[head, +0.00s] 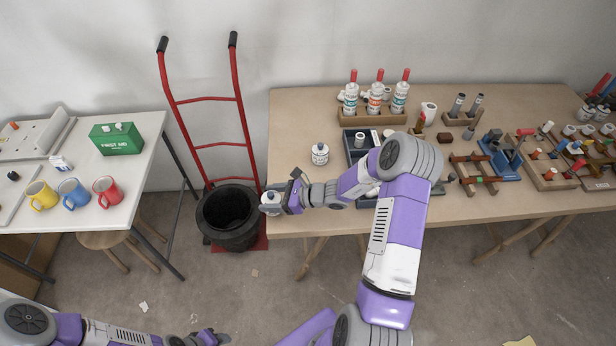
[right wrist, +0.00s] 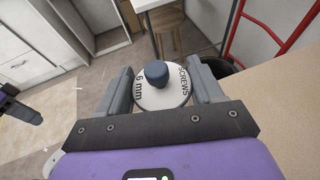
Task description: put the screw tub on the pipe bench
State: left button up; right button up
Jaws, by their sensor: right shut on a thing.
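My right gripper (head: 284,198) is shut on a screw tub (head: 269,203), a small white round tub with a dark knob. In the right wrist view its lid (right wrist: 164,97) reads "6 mm SCREWS" and sits between the two fingers (right wrist: 163,91). The tub is at the left edge of the wooden bench (head: 300,215) that holds pipe fittings; I cannot tell its height over the top. A similar white tub (head: 320,155) stands on that bench. My left gripper (head: 208,338) is low in the head view, far from the tub; its fingers are unclear.
A black bin (head: 228,218) and a red hand truck (head: 206,100) stand left of the bench. A bottle rack (head: 372,118), a blue tray (head: 352,150) and several pipe fittings fill the bench further right. A white table (head: 80,215) with mugs is at left. The bench's front-left corner is clear.

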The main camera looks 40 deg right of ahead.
jog(key=w+d+m+h+b, duration=0.1)
jog(key=w+d, duration=0.1)
jog(key=w+d+m+t+h+b, duration=0.1)
jog(key=w+d, duration=0.2)
jog(key=w+d+r+t+h+b, duration=0.1)
jog(key=w+d, duration=0.2)
jog(key=shift+w+d+m, duration=0.15)
jog(key=shift+d+m, duration=0.05)
jog(key=shift+m, duration=0.2)
jog(key=w+d+r+m+t+h+b, duration=0.2)
jog(key=w+d+r+m+h+b, duration=0.1)
jog(key=w+d+r, duration=0.45)
jog(key=f+b, duration=0.1)
jog(key=f, duration=0.2)
jog(key=f+b, duration=0.1)
jog(key=f, duration=0.3)
jog(key=f+b, duration=0.1)
jog(key=f, duration=0.2)
jog(key=shift+s+d+f+b, duration=0.2)
jog(key=shift+d+f+b, duration=0.05)
jog(key=shift+f+b, duration=0.1)
jog(key=shift+r, duration=0.1)
jog(key=o, duration=1.4)
jog(key=shift+f+h, duration=0.2)
jog(key=shift+h, duration=0.1)
